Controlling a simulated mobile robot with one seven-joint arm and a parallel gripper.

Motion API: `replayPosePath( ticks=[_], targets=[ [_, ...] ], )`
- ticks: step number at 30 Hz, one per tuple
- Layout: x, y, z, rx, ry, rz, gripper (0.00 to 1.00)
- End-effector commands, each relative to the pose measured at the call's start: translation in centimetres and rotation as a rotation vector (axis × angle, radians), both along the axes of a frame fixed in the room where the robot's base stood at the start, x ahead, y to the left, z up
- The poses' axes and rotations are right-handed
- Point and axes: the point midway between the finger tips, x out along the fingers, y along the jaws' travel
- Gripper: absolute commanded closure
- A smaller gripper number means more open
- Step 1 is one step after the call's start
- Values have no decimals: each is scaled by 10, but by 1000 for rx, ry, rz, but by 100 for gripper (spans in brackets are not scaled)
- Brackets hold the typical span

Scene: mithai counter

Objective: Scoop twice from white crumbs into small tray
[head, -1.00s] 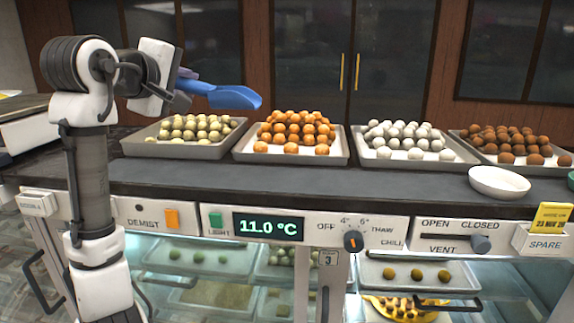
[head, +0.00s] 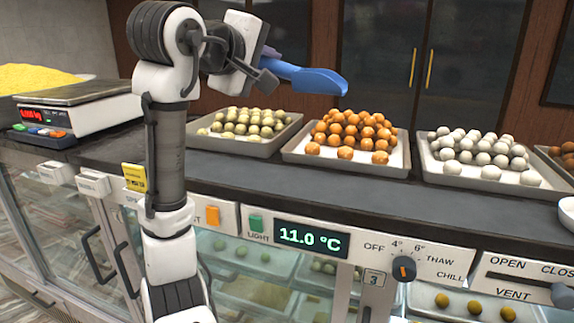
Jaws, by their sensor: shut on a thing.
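My gripper (head: 262,72) is shut on a blue scoop (head: 318,81) and holds it in the air above the counter, at the height of the cabinet doors. The scoop's bowl points right; I cannot tell whether anything is in it. No white crumbs can be made out for sure. A heap of yellow crumbs (head: 38,77) shows at the far left behind the scale. I cannot tell which tray is the small tray. Trays on the counter hold pale green balls (head: 243,124), orange balls (head: 352,134) and white balls (head: 478,153).
A weighing scale (head: 75,107) with a red display stands at the left of the dark counter (head: 330,182). A white bowl (head: 567,211) sits at the right edge. Below are glass-fronted shelves and a control panel (head: 400,268).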

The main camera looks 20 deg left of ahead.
Motion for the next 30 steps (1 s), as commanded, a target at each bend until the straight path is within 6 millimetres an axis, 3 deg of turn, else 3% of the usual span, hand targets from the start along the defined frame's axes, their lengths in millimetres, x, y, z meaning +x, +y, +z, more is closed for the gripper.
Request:
replayPosePath(
  ticks=[13,30],
  targets=[
    [-1,2,-101,-2,3,2,97],
    [0,1,-159,-2,1,0,97]
  ],
)
